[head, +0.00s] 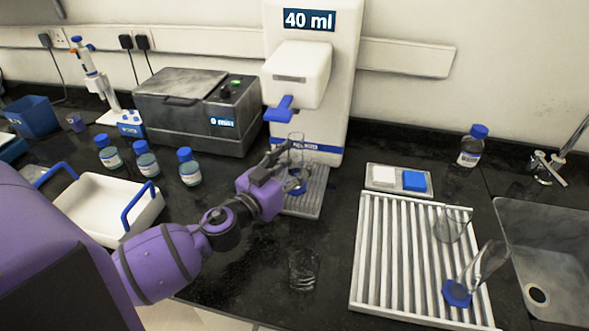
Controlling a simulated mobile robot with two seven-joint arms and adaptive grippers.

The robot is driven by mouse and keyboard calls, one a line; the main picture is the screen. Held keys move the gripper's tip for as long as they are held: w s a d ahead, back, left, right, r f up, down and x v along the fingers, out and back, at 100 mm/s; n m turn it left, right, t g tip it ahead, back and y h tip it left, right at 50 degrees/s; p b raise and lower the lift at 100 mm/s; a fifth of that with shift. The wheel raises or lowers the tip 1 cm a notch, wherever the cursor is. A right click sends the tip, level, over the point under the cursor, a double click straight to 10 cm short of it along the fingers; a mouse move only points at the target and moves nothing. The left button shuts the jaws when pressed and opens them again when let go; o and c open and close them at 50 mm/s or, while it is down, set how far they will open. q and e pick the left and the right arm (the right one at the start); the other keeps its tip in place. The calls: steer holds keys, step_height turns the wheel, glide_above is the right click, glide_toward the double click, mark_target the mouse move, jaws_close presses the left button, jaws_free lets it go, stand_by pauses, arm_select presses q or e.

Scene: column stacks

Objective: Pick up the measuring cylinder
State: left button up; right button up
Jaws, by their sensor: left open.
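A clear measuring cylinder (297,146) with a blue base stands upright on the grey grated tray (313,204) of the white dispenser (300,80), below its blue lever. My left gripper (284,160) reaches in from the left at the cylinder's middle height. It is open, and its fingers are right at the cylinder. I cannot tell whether they touch it. My gripper partly hides the cylinder's lower part. My right gripper is out of view.
A clear beaker (303,270) stands on the black bench in front. Another glass (452,224) is on the rack. Several blue-capped bottles (146,160), a white tray (95,197) and a grey bath (185,105) are at left. A sink (555,250) is at right.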

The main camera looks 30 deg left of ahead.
arm_select(q)
steer(key=shift+w, duration=0.2)
jaws_close()
steer(key=shift+r, duration=0.15)
stand_by(0.3)
